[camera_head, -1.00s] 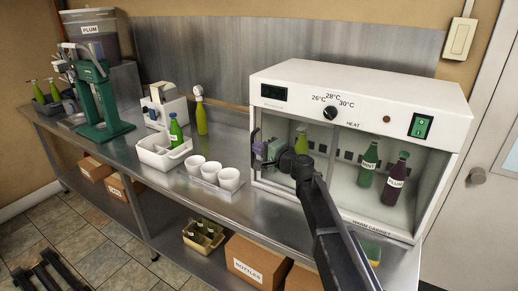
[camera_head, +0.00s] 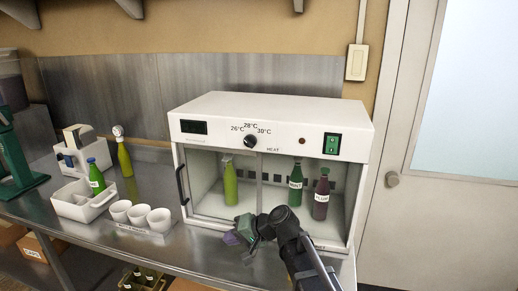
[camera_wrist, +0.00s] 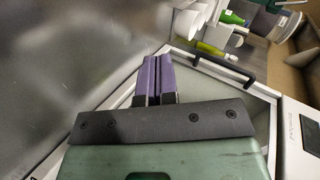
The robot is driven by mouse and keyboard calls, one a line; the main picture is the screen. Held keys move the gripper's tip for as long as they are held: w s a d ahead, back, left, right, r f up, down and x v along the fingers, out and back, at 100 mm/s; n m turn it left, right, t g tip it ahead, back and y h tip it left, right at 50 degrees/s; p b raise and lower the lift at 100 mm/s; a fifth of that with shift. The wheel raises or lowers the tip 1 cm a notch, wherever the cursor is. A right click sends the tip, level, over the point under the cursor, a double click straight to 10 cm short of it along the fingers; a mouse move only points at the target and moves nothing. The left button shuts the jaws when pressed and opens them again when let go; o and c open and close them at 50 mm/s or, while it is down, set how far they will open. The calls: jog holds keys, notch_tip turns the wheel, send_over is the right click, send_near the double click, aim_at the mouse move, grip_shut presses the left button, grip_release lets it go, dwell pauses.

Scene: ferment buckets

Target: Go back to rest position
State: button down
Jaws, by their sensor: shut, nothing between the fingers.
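My gripper (camera_head: 234,238) is in front of the lower left of the white warm cabinet (camera_head: 225,114), above the steel bench. In the wrist view its purple fingers (camera_wrist: 154,78) are together with nothing between them. The cabinet's glass front appears closed, with a dark handle (camera_head: 182,184) at its left edge; the handle also shows in the wrist view (camera_wrist: 228,67). Inside stand a yellow-green bottle (camera_head: 230,186), a green bottle (camera_head: 295,186) labelled MINT and a dark plum-coloured bottle (camera_head: 321,198). My arm hides part of the cabinet's lower front.
Left of the cabinet are white cups (camera_head: 140,216) in a row, a white caddy (camera_head: 70,208) with a green bottle (camera_head: 96,178), and another yellow-green bottle (camera_head: 125,158). A yellow crate (camera_head: 150,282) sits on the lower shelf. A door (camera_head: 400,215) is at the right.

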jog(key=s+d+f+h, duration=0.2)
jog(key=d, duration=0.3)
jog(key=s+d+f+h, duration=0.2)
jog(key=s+d, duration=0.1)
jog(key=d, duration=0.2)
jog(key=s+d+f+g+h, duration=0.1)
jog(key=s+d+f+h, duration=0.1)
jog(key=d, duration=0.3)
jog(key=shift+s+f+n+h, duration=0.1)
jog(key=shift+s+n+h, duration=0.3)
jog(key=s+d+m+h, duration=0.1)
jog(key=s+d+h, duration=0.1)
jog(key=d, duration=0.5)
jog(key=s+d+h+p, duration=0.1)
jog(key=s+d, duration=0.3)
jog(key=d, duration=0.4)
jog(key=shift+f+m+g+h, duration=0.4)
jog(key=shift+f+h, duration=0.05)
jog(key=shift+h, duration=0.45)
jog(key=shift+d, duration=0.1)
